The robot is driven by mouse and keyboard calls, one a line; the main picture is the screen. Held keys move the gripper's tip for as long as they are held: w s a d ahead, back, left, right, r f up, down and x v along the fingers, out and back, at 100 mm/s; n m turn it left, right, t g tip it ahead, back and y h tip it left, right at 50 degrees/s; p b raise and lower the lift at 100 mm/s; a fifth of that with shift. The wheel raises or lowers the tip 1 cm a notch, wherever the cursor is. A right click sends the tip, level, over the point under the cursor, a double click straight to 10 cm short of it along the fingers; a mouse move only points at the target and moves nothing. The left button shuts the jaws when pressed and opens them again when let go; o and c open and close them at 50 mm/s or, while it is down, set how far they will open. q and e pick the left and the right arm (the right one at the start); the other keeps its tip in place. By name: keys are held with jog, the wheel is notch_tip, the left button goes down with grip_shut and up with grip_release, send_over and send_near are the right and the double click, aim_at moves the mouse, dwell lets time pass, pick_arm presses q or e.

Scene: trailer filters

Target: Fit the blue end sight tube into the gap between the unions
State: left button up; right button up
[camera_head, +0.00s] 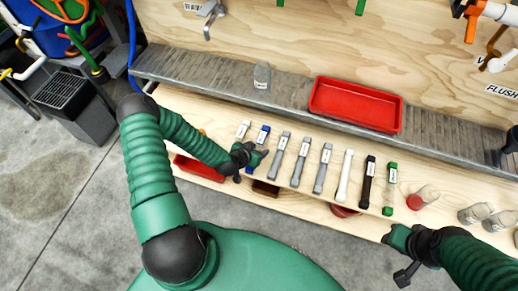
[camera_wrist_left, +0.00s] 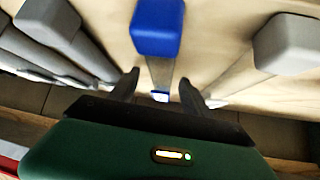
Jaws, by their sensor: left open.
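The blue end sight tube (camera_head: 263,134) lies on the wooden shelf in a row of similar tubes. In the left wrist view its blue end cap (camera_wrist_left: 158,27) is in front of my left gripper, and its grey body runs back between the fingers. My left gripper (camera_head: 250,155) is at the tube's near end; in the wrist view its two fingers (camera_wrist_left: 159,88) are apart, one on each side of the tube. Contact cannot be told. My right gripper (camera_head: 396,240) is at the shelf's front edge at lower right; its fingers are unclear. I cannot make out the unions.
A red tray (camera_head: 356,104) sits on the grey ledge behind. Jars (camera_head: 472,214) stand at right. A red bin (camera_head: 199,170) is below the shelf.

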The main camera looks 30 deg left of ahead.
pick_arm(q)
jog(key=shift+a+f, duration=0.1)
jog(key=shift+a, duration=0.15)
jog(key=c, duration=0.6)
jog(key=shift+d, duration=0.15)
grip_shut()
